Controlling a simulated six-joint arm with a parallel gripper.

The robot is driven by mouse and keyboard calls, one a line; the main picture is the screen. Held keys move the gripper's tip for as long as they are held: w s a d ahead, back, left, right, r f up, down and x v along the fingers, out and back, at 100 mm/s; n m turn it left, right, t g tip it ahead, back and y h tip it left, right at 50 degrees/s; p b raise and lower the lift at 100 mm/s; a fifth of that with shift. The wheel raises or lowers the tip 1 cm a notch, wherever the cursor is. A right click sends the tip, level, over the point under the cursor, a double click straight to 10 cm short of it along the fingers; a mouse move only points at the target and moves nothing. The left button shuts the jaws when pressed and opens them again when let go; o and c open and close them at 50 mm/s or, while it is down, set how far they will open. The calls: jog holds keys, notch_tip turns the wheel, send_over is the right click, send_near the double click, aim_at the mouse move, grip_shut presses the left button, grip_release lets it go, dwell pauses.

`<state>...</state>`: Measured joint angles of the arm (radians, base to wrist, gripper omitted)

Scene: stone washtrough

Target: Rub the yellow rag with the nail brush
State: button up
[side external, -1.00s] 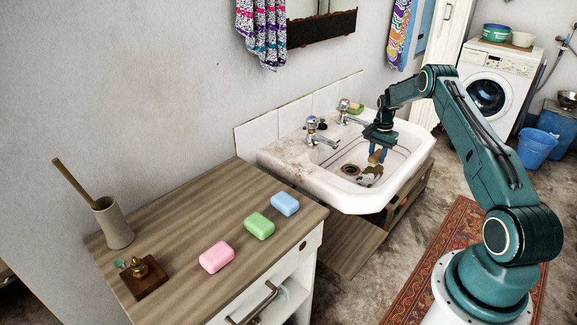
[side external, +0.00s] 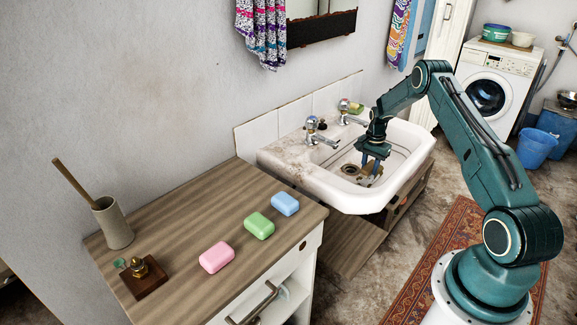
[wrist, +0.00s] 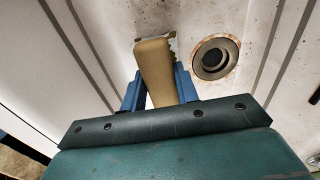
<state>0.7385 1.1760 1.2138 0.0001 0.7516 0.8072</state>
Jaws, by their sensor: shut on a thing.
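My gripper (side external: 370,168) is down inside the white sink basin, its blue fingers shut on the nail brush. The brush (wrist: 154,68) shows in the wrist view as a tan, rounded block between the fingers (wrist: 158,90), reaching past their tips. A small drab olive patch, apparently the yellow rag (wrist: 171,36), shows at the brush's far end on the basin floor. Most of the rag is hidden under the brush and gripper. I cannot tell whether the bristles touch it.
The drain (wrist: 215,58) lies right of the brush in the wrist view. Two taps (side external: 316,130) stand on the sink's back ledge (side external: 290,148). Pink (side external: 217,257), green (side external: 259,226) and blue (side external: 285,203) soaps lie on the wooden counter (side external: 185,215), left of the sink.

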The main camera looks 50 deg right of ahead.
jog(key=shift+d, duration=2.35)
jog(key=shift+a, duration=2.7)
jog(key=shift+d, duration=2.75)
notch_tip(320, 180, up, 8)
jog(key=shift+a, duration=0.1)
